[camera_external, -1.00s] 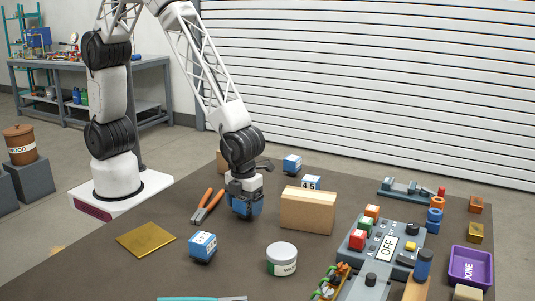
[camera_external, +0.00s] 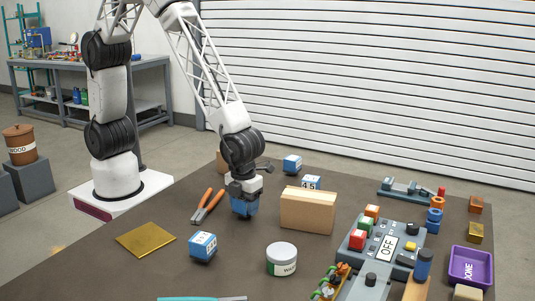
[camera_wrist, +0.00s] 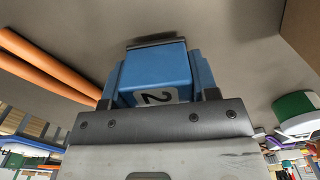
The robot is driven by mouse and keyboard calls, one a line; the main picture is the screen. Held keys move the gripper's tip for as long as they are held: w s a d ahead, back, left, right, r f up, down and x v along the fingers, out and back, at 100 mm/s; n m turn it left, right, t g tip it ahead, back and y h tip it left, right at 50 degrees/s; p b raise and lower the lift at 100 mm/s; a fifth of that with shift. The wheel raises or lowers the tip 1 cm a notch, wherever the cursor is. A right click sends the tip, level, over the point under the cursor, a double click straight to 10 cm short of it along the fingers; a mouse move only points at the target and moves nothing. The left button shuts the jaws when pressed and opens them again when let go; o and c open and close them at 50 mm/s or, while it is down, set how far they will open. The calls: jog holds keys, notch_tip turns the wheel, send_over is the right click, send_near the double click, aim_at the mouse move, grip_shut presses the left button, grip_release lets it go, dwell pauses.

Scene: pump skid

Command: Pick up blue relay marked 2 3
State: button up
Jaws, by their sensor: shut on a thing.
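My gripper (camera_external: 245,210) points down at the middle of the table and is shut on a blue relay. In the wrist view the blue relay (camera_wrist: 155,75) sits between the two jaws, and a white label with a "2" shows on it; the rest of the label is hidden. In the external view the jaws hide most of the held relay, and I cannot tell whether it touches the table. Another blue relay with a white marked label (camera_external: 203,247) stands in front. A blue relay marked 4 5 (camera_external: 311,183) is partly behind the wooden block, and one more blue relay (camera_external: 292,163) stands at the back.
A wooden block (camera_external: 307,210) stands close to the right of my gripper. Orange-handled pliers (camera_external: 208,206) lie close to its left. A jar (camera_external: 282,259), a brass plate (camera_external: 146,239), a grey OFF panel (camera_external: 385,247) and a purple DONE tray (camera_external: 484,283) are on the table.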

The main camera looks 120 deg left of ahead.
jog(key=shift+r, duration=0.2)
jog(key=shift+r, duration=0.9)
jog(key=shift+s+r, duration=0.35)
jog(key=shift+r, duration=0.45)
jog(key=s, duration=0.5)
jog(key=s+a+r, duration=0.1)
jog(key=s, duration=0.9)
jog(key=shift+s+a+r, duration=0.1)
jog(key=shift+a+r, duration=0.05)
jog(key=shift+a, duration=0.1)
